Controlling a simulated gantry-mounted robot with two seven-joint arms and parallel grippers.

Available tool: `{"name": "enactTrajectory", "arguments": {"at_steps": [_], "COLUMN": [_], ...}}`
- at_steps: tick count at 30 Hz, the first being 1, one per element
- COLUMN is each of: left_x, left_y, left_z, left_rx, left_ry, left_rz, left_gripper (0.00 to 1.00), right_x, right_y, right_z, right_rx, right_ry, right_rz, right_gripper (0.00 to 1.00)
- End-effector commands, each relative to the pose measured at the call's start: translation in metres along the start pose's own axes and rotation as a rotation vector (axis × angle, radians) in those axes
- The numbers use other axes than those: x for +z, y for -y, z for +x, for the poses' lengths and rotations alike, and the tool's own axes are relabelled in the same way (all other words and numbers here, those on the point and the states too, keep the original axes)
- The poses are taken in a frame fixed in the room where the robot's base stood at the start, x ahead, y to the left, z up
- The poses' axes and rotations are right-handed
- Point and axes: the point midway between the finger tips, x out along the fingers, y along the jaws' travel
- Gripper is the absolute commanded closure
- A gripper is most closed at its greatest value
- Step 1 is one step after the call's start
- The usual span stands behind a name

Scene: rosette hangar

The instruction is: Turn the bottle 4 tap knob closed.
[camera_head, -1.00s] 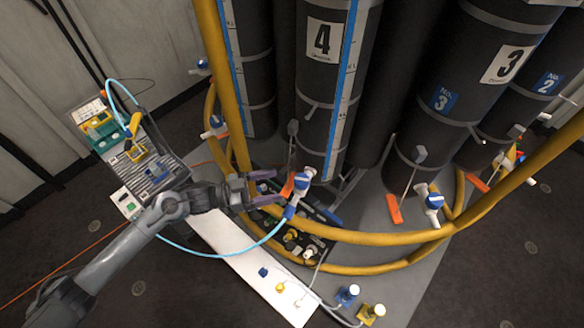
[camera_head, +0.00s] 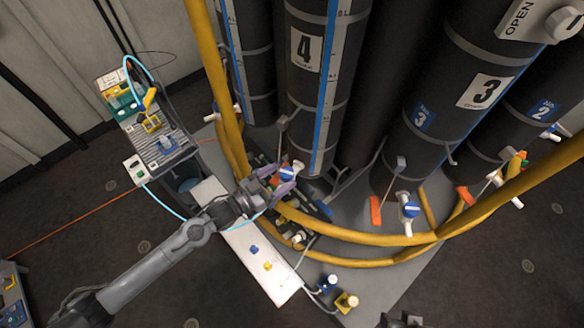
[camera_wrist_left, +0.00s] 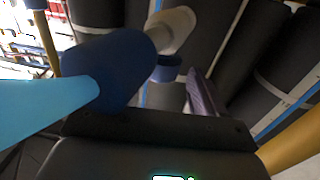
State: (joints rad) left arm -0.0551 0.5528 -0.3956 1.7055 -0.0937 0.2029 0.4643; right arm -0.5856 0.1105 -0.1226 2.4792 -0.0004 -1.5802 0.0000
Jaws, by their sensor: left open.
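Bottle 4 (camera_head: 287,105) is a tall dark cylinder with a white "4" label, upright behind the yellow rail. Its tap knob (camera_head: 287,172) is blue and sits on a white tap low in front of it. My left gripper (camera_head: 280,184) is open at this tap, its purple fingers close around or beside the knob; contact is unclear. In the left wrist view, the blue knob (camera_wrist_left: 168,68) and white tap body (camera_wrist_left: 172,28) show beyond a purple finger (camera_wrist_left: 203,95). My right gripper is not seen.
Yellow rails (camera_head: 350,237) curve in front of the bottles. Bottle 3 (camera_head: 455,120) has its own blue tap knob (camera_head: 411,209) to the right. A white board (camera_head: 262,262) lies below my left arm, and an equipment case (camera_head: 160,145) stands left. Open floor lies at lower left.

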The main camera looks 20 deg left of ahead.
Motion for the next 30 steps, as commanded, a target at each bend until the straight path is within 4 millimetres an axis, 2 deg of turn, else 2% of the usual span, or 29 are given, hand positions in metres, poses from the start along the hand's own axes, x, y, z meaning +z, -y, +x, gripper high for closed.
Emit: {"name": "enactTrajectory", "arguments": {"at_steps": [3,9,22,30], "left_x": [-0.001,0.0,0.0,0.0], "left_y": [0.001,0.001,0.0,0.0], "left_z": [0.019,0.039,0.046,0.046], "left_rx": [-0.001,-0.001,0.0,0.0], "left_ry": [-0.001,0.001,0.001,0.001], "left_rz": [0.0,-0.001,0.0,0.0], "left_gripper": [0.29,0.29,0.29,0.68], "right_x": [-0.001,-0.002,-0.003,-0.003], "right_y": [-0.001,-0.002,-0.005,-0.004], "right_z": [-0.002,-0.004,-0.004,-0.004], "right_rx": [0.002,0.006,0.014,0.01], "right_ry": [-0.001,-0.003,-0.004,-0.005], "right_rz": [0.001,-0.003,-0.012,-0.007], "right_gripper": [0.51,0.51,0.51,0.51]}}
